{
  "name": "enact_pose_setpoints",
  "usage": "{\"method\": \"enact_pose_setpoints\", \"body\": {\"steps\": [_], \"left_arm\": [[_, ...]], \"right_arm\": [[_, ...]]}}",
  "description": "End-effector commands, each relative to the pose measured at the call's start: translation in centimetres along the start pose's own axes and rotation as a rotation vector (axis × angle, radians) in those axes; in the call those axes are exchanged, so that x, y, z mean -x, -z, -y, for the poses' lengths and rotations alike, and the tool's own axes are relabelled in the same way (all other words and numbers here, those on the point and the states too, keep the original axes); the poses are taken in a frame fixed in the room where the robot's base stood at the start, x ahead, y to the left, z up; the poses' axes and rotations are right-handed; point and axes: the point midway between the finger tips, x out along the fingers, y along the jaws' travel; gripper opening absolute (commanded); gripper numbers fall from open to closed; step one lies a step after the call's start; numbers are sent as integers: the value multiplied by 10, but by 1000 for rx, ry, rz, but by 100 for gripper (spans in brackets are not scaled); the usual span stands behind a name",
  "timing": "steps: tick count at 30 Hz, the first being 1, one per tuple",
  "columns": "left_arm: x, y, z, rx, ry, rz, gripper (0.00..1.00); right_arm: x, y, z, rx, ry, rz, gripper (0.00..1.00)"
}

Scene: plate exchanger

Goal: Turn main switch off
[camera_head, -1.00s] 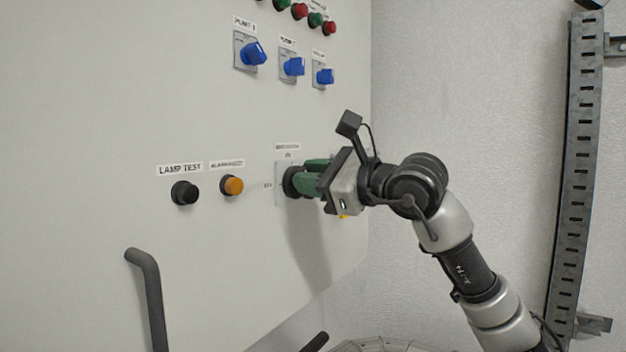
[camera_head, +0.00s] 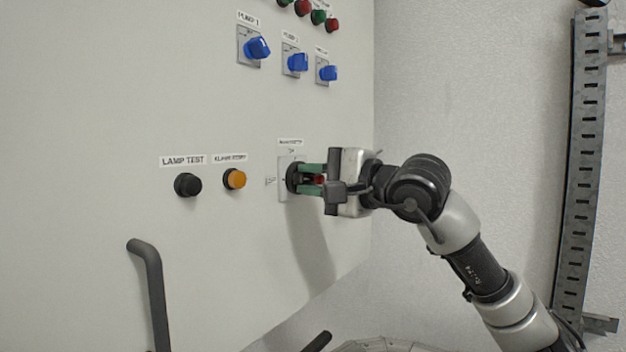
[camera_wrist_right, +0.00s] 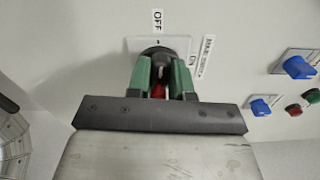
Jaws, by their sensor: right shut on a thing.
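The main switch has a black round base (camera_head: 293,178) on a pale plate at the right part of the cabinet front. In the right wrist view the gripper (camera_wrist_right: 162,80) is shut on the red handle (camera_wrist_right: 158,91), one finger on each side. There the OFF label (camera_wrist_right: 157,20) lies straight beyond the switch, and the ON label (camera_wrist_right: 193,60) is to its right. The handle seems lined up with OFF, but the fingers partly hide it. My left gripper is not in view.
A black lamp test button (camera_head: 188,185) and an orange button (camera_head: 234,179) sit left of the switch. Several blue selector switches, such as this one (camera_head: 257,48), are above. A dark bent handle (camera_head: 151,290) sticks out at lower left. Free room lies right of the cabinet.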

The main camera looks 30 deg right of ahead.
Motion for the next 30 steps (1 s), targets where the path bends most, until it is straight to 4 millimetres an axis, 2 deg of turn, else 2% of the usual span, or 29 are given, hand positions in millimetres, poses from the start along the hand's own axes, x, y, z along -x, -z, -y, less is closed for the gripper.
{"method": "enact_pose_setpoints", "body": {"steps": [10,25,26,30], "left_arm": [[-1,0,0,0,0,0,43],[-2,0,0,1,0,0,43],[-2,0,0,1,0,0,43],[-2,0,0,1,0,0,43]], "right_arm": [[0,0,-2,115,0,2,0],[0,0,-3,131,-1,1,0],[0,0,-3,131,-1,1,26],[0,0,-3,130,-1,1,47]]}}
